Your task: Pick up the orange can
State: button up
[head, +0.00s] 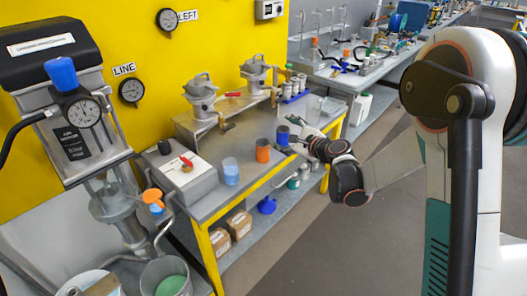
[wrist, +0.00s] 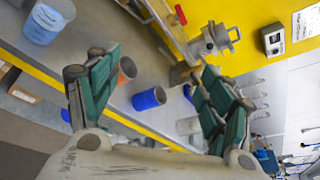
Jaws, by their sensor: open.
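The orange can (head: 262,151) stands upright on the grey bench, between a light-blue container and a blue can (head: 283,135). In the wrist view the orange can (wrist: 128,69) shows beside my left-hand finger, which hides part of it. My gripper (head: 298,140) is at the bench's front edge, just right of the blue can in the head view. In the wrist view my gripper (wrist: 160,62) is open, its green fingers wide apart with nothing held. The blue can (wrist: 149,98) appears in the gap between the fingers.
The light-blue container (head: 231,170) stands left of the orange can. Metal pots (head: 201,95) stand on a raised shelf behind. A grey box (head: 180,172) with a red-handled part sits at the bench's left. The bench has a yellow front edge (head: 255,188).

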jog(key=w+a+f+m+t, duration=0.1)
jog(key=w+f+m, duration=0.35)
jog(key=f, duration=0.45)
jog(key=m+t+b, duration=0.1)
jog(key=m+t, duration=0.1)
jog(key=m, duration=0.3)
send_near(259, 141)
jog(key=w+b, duration=0.2)
jog(key=shift+w+a+f+y+b, duration=0.2)
jog(key=shift+a+y+b, duration=0.1)
jog(key=shift+y, duration=0.1)
jog(key=x, duration=0.1)
jog(key=b+x, duration=0.2)
jog(key=x, duration=0.1)
jog(key=shift+a+f, duration=0.15)
jog(key=shift+f, duration=0.15)
jog(key=shift+w+a+r, duration=0.15)
jog(key=shift+w+a, duration=0.05)
jog(key=shift+w, duration=0.15)
jog(key=c, duration=1.1)
